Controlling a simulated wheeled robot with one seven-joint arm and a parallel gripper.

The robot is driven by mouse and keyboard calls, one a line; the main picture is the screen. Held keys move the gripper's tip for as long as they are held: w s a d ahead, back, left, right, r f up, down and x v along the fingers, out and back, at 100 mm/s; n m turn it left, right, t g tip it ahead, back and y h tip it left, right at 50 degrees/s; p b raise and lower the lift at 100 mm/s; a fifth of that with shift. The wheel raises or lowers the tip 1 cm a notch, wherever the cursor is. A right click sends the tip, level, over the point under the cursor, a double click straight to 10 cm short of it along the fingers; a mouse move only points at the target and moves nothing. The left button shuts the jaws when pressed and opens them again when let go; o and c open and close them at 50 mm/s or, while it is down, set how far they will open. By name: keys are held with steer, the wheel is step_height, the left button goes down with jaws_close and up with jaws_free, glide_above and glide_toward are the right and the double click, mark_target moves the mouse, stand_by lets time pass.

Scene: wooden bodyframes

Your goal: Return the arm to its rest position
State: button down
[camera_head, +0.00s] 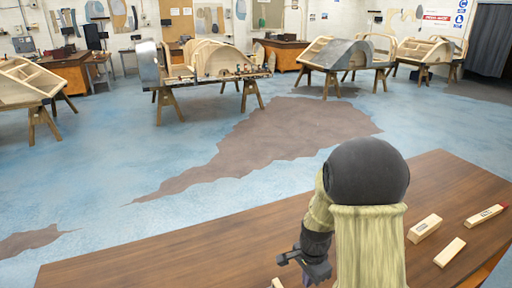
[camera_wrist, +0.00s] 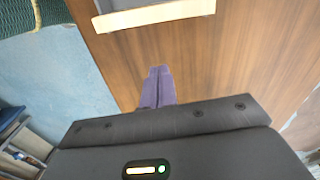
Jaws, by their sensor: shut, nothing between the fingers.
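My arm rises in front of the table in the head view, with its rounded dark joint and pale yellowish link in the foreground. My gripper (camera_head: 306,279) hangs low over the near part of the brown wooden table (camera_head: 215,250), partly cut off by the bottom edge. In the wrist view the two purple fingers of my gripper (camera_wrist: 159,72) lie together with nothing between them. A pale wooden piece (camera_wrist: 155,16) is beyond the fingertips at the top of that view, apart from them.
Pale wooden blocks lie on the table's right side: one (camera_head: 425,228), another (camera_head: 450,251), and one with a red end (camera_head: 484,215). A pale piece (camera_head: 276,284) shows at the bottom edge. Wooden bodyframes on trestles (camera_head: 225,68) stand far back across open blue floor (camera_head: 120,160).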

steer(key=s+a+r+n+t, duration=0.1)
steer(key=s+r+n+t, duration=0.1)
steer(key=s+r+n, duration=0.7)
steer(key=s+n, duration=0.1)
steer(key=n, duration=0.2)
steer(key=shift+s+a+n, duration=0.2)
steer(key=shift+a+n, duration=0.15)
steer(key=shift+n, duration=0.05)
